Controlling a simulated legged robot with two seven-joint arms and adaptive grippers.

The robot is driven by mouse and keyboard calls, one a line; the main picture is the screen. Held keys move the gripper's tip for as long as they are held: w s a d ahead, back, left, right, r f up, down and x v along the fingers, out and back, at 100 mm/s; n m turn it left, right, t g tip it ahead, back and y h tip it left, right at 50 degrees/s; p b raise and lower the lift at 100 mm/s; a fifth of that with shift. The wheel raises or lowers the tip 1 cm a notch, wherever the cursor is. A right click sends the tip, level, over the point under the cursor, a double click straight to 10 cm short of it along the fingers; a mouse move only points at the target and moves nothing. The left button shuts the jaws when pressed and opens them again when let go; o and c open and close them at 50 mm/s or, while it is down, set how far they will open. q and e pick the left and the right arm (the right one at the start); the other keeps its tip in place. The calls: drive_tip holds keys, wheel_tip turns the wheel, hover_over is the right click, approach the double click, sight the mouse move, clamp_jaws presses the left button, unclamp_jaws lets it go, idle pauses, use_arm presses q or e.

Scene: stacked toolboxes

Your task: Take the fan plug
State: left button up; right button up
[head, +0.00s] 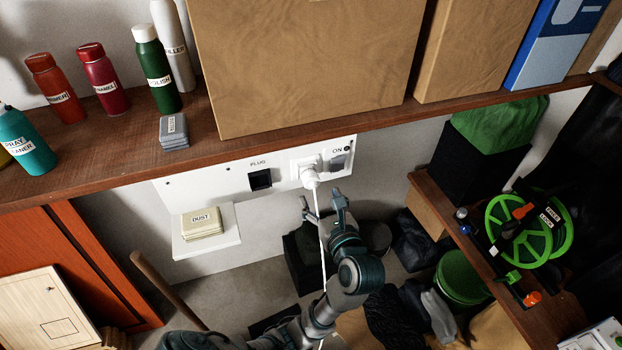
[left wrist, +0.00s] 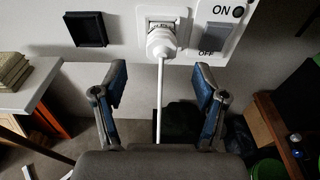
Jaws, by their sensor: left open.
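The white fan plug (head: 309,178) sits in the socket on the white wall panel, with its white cord hanging down. It also shows in the left wrist view (left wrist: 161,45), upper middle, with the cord running straight down between my fingers. My left gripper (head: 324,205) is open just below the plug. In the left wrist view its two blue-padded fingers (left wrist: 160,88) stand apart on either side of the cord, with the plug above their tips. Neither finger appears to touch the plug. My right gripper is not in view.
A dark square opening (head: 260,180) labelled PLUG is left of the socket. An ON/OFF switch (head: 338,163) is close on its right. A wooden shelf (head: 120,150) with bottles and boxes overhangs the panel. A small white ledge (head: 207,248) holds dust cloths.

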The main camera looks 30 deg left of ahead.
sight(314, 184)
use_arm(q)
drive_tip(key=x, duration=0.7)
drive_tip(key=shift+w+r, duration=0.1)
drive_tip(key=shift+w, duration=0.25)
drive_tip(key=shift+w+a, duration=0.1)
drive_tip(key=shift+a, duration=0.5)
drive_tip(key=shift+d, duration=0.2)
drive_tip(key=c, duration=0.7)
drive_tip(key=shift+d, duration=0.1)
clamp_jaws()
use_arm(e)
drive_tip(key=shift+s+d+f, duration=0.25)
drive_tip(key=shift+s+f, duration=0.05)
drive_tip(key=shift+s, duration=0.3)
